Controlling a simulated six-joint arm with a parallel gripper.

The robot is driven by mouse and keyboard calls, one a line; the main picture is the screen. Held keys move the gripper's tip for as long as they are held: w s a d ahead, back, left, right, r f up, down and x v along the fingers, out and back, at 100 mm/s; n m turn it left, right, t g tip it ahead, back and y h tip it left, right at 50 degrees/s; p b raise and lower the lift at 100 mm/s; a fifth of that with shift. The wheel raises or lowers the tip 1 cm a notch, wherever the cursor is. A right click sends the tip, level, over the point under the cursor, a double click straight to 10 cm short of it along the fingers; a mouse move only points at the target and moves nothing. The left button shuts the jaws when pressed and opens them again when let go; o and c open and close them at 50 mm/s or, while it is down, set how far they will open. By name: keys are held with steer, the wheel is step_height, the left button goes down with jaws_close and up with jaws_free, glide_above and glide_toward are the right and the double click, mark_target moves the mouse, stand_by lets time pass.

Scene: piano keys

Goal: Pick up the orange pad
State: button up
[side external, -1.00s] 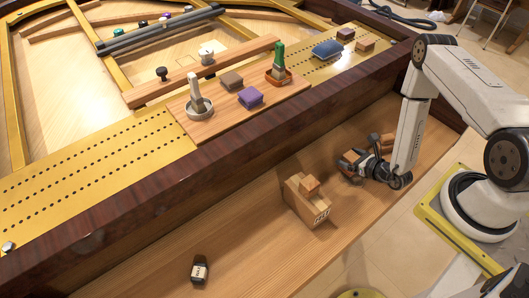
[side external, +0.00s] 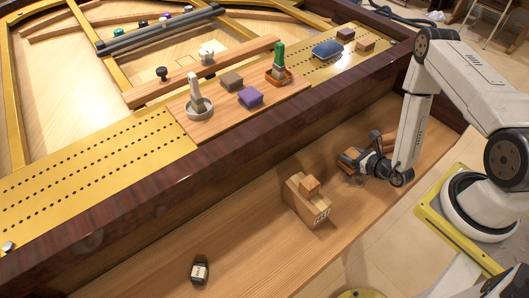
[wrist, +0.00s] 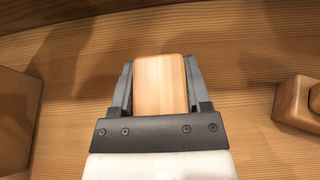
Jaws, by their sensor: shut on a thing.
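An orange-tan, wood-grained pad (wrist: 160,85) is between the two fingers of my gripper (wrist: 160,88) in the wrist view. A finger presses against each side of it. In the side external view my gripper (side external: 358,164) is low over the wooden ledge in front of the dark rail, and the pad (side external: 348,157) shows as a small orange-brown shape at its tip. The fingers partly hide it there, and I cannot tell how far it is above the ledge.
A wooden block holder (side external: 308,201) stands left of my gripper, and an orange-brown block (side external: 386,140) lies close behind it. A small dark labelled object (side external: 200,270) lies at front left. The dark rail (side external: 230,150) rises behind the ledge. Several pads and tools sit beyond the rail.

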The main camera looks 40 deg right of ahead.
mark_target(352, 152)
steer(key=shift+r, duration=4.4)
